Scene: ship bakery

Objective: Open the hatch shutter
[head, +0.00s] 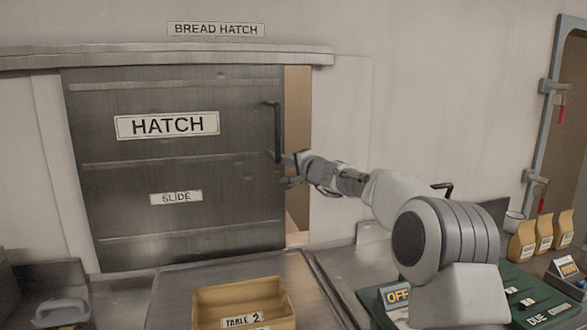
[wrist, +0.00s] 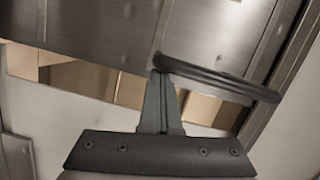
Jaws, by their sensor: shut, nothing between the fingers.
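The hatch shutter (head: 180,215) is a dark grey metal panel labelled HATCH and SLIDE. It hangs under a rail and covers most of the opening. A narrow tan gap (head: 297,100) shows along its right edge. Its black vertical bar handle (head: 274,130) is near that edge. My gripper (head: 284,170) is at the lower end of the handle. In the wrist view the fingers (wrist: 160,80) are shut together, with tips close beside one end of the dark handle (wrist: 220,80). I cannot tell whether they touch it. The shutter (wrist: 100,30) fills the upper part there.
A counter runs below the hatch with a tan TABLE 2 box (head: 245,305) on it. A green mat (head: 525,285), an OFF sign (head: 396,294) and paper bags (head: 523,240) are at the right. The rail (head: 170,56) spans above the shutter.

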